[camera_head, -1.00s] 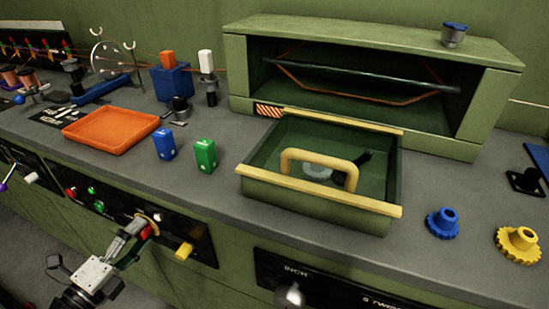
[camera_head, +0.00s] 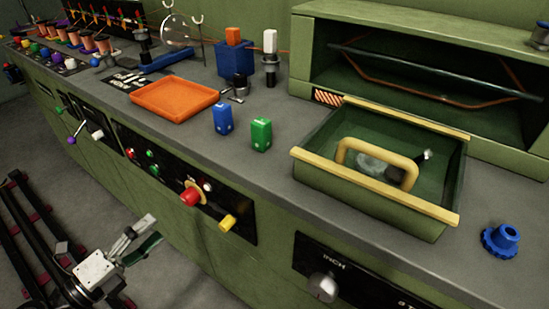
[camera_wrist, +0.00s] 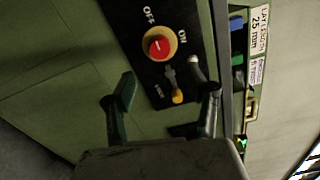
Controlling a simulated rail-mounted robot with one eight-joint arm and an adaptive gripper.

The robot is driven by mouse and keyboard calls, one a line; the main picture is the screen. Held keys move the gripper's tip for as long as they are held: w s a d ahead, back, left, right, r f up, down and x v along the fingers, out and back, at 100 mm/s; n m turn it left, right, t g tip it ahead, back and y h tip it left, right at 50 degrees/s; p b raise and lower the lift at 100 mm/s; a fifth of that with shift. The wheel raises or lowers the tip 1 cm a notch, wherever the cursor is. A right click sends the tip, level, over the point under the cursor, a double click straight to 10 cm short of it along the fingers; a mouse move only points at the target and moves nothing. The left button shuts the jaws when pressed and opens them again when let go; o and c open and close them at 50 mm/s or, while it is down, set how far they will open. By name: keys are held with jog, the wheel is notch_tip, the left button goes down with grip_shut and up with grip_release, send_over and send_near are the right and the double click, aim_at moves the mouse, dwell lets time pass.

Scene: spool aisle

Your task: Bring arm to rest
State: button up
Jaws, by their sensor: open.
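My gripper (camera_head: 146,234) is at the lower left in the head view, in front of the bench's front panel and apart from it. In the wrist view my gripper (camera_wrist: 168,98) shows two dark fingers spread apart with nothing between them. Beyond the fingers is a red rotary knob (camera_wrist: 158,46) on a black panel marked OFF and ON; it also shows in the head view (camera_head: 190,198). A yellow knob (camera_wrist: 178,96) sits beside it on the same panel.
Bench (camera_head: 270,190) top holds an orange tray (camera_head: 173,98), blue block (camera_head: 222,119), green block (camera_head: 261,134), green drawer-like box with yellow handle (camera_head: 375,160) and blue knobbed gear (camera_head: 501,240). Dark rails (camera_head: 35,240) lie on the floor at left.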

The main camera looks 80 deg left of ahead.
jog(key=shift+s+d, duration=0.45)
jog(key=shift+d, duration=0.05)
jog(key=shift+a+r, duration=0.1)
